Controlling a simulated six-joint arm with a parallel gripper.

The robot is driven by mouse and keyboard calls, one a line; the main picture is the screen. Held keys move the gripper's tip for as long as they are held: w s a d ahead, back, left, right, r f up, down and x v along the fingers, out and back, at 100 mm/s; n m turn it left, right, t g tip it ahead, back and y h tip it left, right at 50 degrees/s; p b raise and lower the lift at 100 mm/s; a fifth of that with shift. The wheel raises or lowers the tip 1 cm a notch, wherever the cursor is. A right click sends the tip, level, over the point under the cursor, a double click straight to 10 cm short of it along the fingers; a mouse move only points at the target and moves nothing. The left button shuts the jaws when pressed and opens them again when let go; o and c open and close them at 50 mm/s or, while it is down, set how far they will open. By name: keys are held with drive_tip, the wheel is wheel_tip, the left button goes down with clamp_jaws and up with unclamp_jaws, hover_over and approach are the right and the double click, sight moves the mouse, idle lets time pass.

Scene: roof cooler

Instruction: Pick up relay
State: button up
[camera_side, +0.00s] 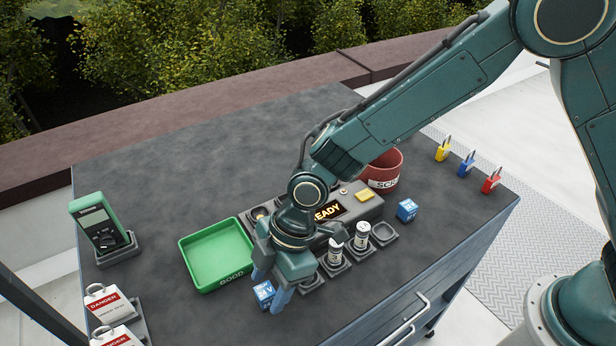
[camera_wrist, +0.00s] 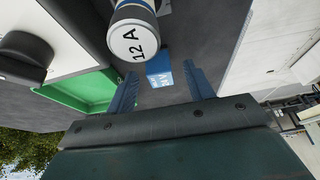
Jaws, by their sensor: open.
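The relay appears to be a small blue cube with white lettering (camera_side: 264,294), lying on the dark worktop by the front right corner of the green tray. A second, similar blue cube (camera_side: 407,210) stands to the right of the grey tester; which one is meant I cannot tell. My gripper (camera_side: 272,287) points down beside the first cube, fingers apart and empty. In the wrist view, a blue cube (camera_wrist: 160,71) shows ahead of my open gripper (camera_wrist: 162,84), roughly between the fingertips. Whether they touch it I cannot tell.
A green tray (camera_side: 219,285) marked GOOD lies left of my gripper. A red bin (camera_side: 384,168) stands behind.

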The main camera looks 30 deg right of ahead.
sight(270, 287)
drive_tip(key=c, duration=1.1)
drive_tip(key=shift+r, duration=0.15)
wheel_tip(270, 287, up, 20)
drive_tip(key=shift+f, duration=0.1)
idle(0.5)
